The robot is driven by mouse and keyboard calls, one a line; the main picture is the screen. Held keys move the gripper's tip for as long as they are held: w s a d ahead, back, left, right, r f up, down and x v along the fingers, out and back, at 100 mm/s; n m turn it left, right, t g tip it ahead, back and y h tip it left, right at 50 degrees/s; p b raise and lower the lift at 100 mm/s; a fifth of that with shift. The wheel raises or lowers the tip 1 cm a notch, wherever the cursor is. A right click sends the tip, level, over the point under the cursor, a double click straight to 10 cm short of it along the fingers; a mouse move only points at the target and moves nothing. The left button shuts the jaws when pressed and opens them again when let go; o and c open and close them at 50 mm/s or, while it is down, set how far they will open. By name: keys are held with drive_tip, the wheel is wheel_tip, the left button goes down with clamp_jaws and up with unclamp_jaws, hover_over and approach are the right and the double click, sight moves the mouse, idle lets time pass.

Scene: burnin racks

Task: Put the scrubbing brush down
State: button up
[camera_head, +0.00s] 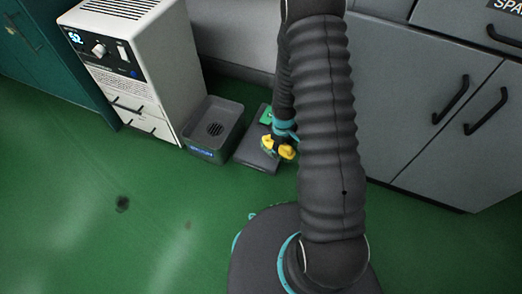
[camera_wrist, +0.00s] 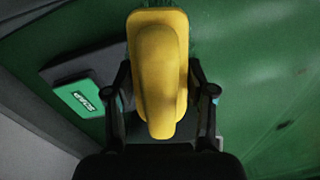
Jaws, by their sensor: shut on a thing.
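My gripper (camera_wrist: 160,78) is shut on the yellow scrubbing brush (camera_wrist: 158,60). The brush fills the middle of the wrist view, a finger on each side; greenish bristles show past its far end. In the head view my gripper (camera_head: 278,146) points down with the brush (camera_head: 287,152) at its tip, low in front of the cabinets. It is over or beside the right edge of a dark grey flat tray or pad (camera_head: 252,153); I cannot tell its height above it.
A green block with white lettering (camera_wrist: 82,98) lies on the dark pad, left of the brush. A grey open bin with a blue label (camera_head: 205,153) and a white machine (camera_head: 140,65) stand left of the pad. Grey cabinets (camera_head: 430,110) stand right. Green floor in front is clear.

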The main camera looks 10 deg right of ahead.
drive_tip(key=n, duration=0.1)
drive_tip(key=d+n, duration=0.1)
drive_tip(key=shift+s+d+f+n+b, duration=0.1)
drive_tip(key=shift+d+f+n+b, duration=0.1)
drive_tip(key=shift+d+n+b, duration=0.15)
drive_tip(key=b, duration=0.1)
hover_over(263, 149)
wheel_tip(263, 149, down, 7)
drive_tip(key=shift+r, duration=0.1)
drive_tip(key=shift+f, duration=2.05)
drive_tip(key=shift+b, duration=0.3)
drive_tip(key=shift+f, duration=0.2)
drive_tip(key=o, duration=1.1)
drive_tip(key=shift+r, duration=0.15)
